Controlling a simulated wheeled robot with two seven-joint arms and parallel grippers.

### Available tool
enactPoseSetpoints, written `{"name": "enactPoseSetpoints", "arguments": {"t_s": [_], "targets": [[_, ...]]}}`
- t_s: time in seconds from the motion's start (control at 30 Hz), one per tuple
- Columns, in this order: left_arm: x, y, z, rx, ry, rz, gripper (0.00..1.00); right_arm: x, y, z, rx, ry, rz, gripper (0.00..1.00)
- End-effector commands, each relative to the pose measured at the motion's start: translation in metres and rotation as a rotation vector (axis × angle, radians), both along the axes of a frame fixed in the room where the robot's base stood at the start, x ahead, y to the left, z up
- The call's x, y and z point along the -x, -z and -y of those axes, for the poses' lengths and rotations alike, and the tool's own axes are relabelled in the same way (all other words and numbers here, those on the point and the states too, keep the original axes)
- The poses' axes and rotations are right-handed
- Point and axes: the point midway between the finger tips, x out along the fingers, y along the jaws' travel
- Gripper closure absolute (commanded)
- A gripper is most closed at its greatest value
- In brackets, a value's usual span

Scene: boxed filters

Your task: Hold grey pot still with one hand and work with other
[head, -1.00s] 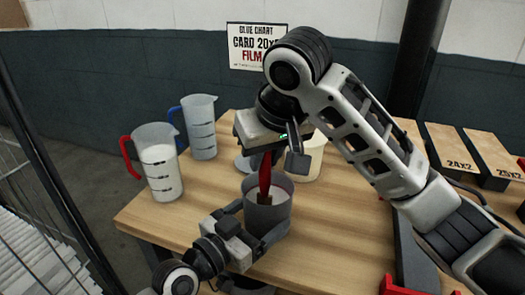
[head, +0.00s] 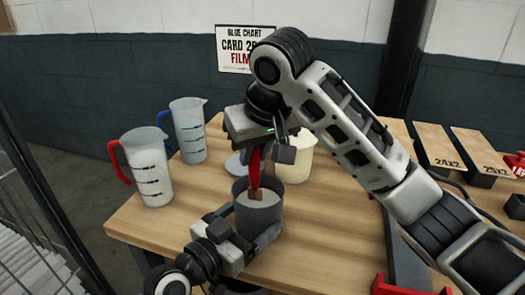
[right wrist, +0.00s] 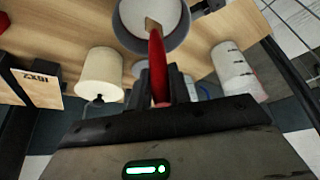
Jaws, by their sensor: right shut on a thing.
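The grey pot (head: 258,216) stands on the wooden table near its front edge, with pale contents inside. It also shows in the right wrist view (right wrist: 181,32). My left gripper (head: 251,224) has its fingers on either side of the pot, pressed around its wall. My right gripper (head: 262,153) is above the pot and shut on the red handle of a flat tool (head: 254,172). The tool points down into the pot, its pale end at the contents. The tool also shows in the right wrist view (right wrist: 156,62). Exact finger contact at the pot is partly hidden.
Measuring jugs with a red handle (head: 150,170) and a blue handle (head: 190,135) stand at the left. A cream tub (head: 296,163) stands behind the pot, beside a partly hidden grey disc (head: 236,165). Labelled boxes (head: 447,150) lie at the right. Front table is fairly clear.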

Motion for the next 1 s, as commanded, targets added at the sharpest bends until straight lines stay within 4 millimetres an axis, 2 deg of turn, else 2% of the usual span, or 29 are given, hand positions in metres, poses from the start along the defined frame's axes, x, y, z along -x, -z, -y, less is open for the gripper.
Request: {"name": "enactPoseSetpoints", "arguments": {"t_s": [0.23, 0.57, 0.77, 1.0], "targets": [[0.000, -0.001, 0.000, 0.001, 0.000, 0.001, 0.61, 0.011, 0.000, -0.007, 0.000, -0.001, 0.001, 1.00], [0.000, -0.001, 0.000, 0.001, 0.000, 0.001, 0.61, 0.025, 0.000, 0.004, 0.000, 0.002, 0.000, 1.00], [0.000, -0.001, 0.000, 0.001, 0.000, 0.001, 0.61, 0.023, 0.000, 0.015, 0.000, 0.003, -0.001, 1.00], [0.000, -0.001, 0.000, 0.001, 0.000, 0.002, 0.61, 0.012, 0.000, 0.021, -0.001, 0.002, 0.000, 1.00]]}}
